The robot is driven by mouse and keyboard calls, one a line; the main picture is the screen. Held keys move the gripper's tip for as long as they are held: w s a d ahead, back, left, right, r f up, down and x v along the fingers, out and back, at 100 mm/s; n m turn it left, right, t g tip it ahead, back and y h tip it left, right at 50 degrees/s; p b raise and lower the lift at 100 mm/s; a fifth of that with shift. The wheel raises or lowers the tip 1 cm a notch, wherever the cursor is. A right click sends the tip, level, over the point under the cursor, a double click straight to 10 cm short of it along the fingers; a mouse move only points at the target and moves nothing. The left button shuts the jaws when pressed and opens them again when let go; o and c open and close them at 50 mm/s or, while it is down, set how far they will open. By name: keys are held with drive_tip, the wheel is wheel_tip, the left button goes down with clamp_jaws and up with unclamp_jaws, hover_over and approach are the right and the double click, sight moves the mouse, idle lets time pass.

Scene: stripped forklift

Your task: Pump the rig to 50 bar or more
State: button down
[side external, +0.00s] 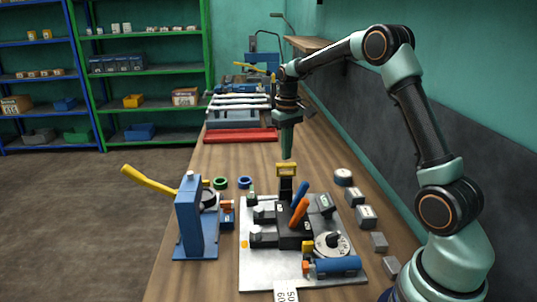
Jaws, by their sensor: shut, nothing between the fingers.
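My gripper (286,156) points straight down and is shut and empty. Its tip is just above a small yellow-framed block (287,170) on a black post at the back of the rig; I cannot tell whether they touch. The rig is a pale metal plate (258,272) with dark blocks, an orange lever (299,212) and a blue lever (301,190), both tilted. A round white dial (332,244) sits at its front right; its reading is too small to tell. Left of the plate stands a blue upright unit (188,220) with a long yellow handle (150,180) angled up to the left.
A white tag (286,293) with printed numbers is at the plate's front edge. Several small grey blocks (366,215) line the bench's right side. Green (220,183) and blue (245,182) rings lie behind the blue unit. A red bar (240,136) and white rods lie farther back.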

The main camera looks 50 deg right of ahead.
sight(286, 164)
idle(0.4)
drive_tip(key=shift+f, duration=2.55)
drive_tip(key=shift+r, duration=2.6)
drive_tip(key=shift+r, duration=2.5)
